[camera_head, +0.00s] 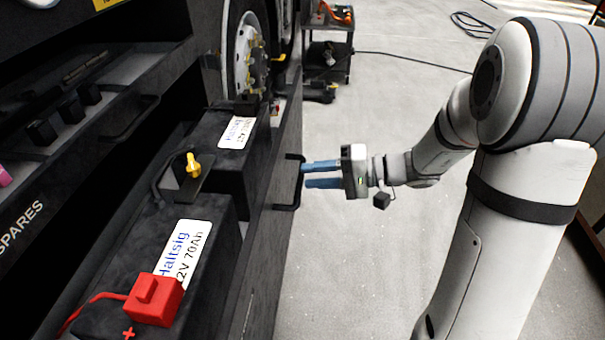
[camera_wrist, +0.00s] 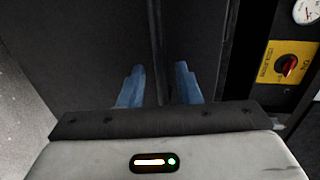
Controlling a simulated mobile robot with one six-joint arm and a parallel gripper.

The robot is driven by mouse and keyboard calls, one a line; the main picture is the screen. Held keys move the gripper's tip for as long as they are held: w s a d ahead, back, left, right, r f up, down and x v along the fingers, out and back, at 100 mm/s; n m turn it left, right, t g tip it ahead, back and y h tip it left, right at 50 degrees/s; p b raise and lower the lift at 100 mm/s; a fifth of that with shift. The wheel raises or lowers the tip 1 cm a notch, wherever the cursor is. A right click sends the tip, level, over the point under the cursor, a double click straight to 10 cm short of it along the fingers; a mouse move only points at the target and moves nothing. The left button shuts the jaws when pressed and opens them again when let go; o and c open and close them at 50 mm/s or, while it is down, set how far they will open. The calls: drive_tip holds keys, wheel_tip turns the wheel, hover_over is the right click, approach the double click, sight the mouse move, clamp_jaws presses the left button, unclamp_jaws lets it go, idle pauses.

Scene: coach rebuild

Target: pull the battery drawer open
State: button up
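The battery drawer (camera_head: 262,235) holds two black batteries with white labels, a near one (camera_head: 200,225) and a far one (camera_head: 212,135). A black bar handle (camera_head: 291,207) stands out from the drawer's front. My gripper (camera_head: 306,176) is at the handle, its blue fingers pointing at the drawer front. In the wrist view, the two fingers (camera_wrist: 160,82) are apart, and a dark bar that looks like the handle (camera_wrist: 157,45) runs between them. A gap shows on each side of it. I cannot tell exactly how deep the fingertips reach past the bar.
A red terminal cover (camera_head: 157,298) with a red cable sits on the near battery. A spares shelf (camera_head: 60,175) is at the left. A wheel (camera_head: 245,55) and a small cart (camera_head: 330,45) stand beyond. A red switch on a yellow plate (camera_wrist: 285,65) is at the right. The floor (camera_head: 360,260) beside the drawer is clear.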

drive_tip(key=v, duration=0.4)
drive_tip(key=shift+d, duration=0.35)
drive_tip(key=shift+r+p, duration=0.15)
drive_tip(key=shift+p, duration=0.15)
drive_tip(key=s+d+r+n+g+h+p, duration=0.1)
drive_tip(key=s+d+r+g+h+p, duration=0.15)
drive_tip(key=s+r+h+p, duration=0.75)
drive_tip(key=s+d+r+t+h+p, duration=0.4)
drive_tip(key=d+r+p, duration=0.3)
drive_tip(key=r+p, duration=0.5)
drive_tip(key=shift+s+d+r+h+p, duration=0.25)
drive_tip(key=shift+s+r+h+p, duration=0.2)
drive_tip(key=shift+h, duration=0.35)
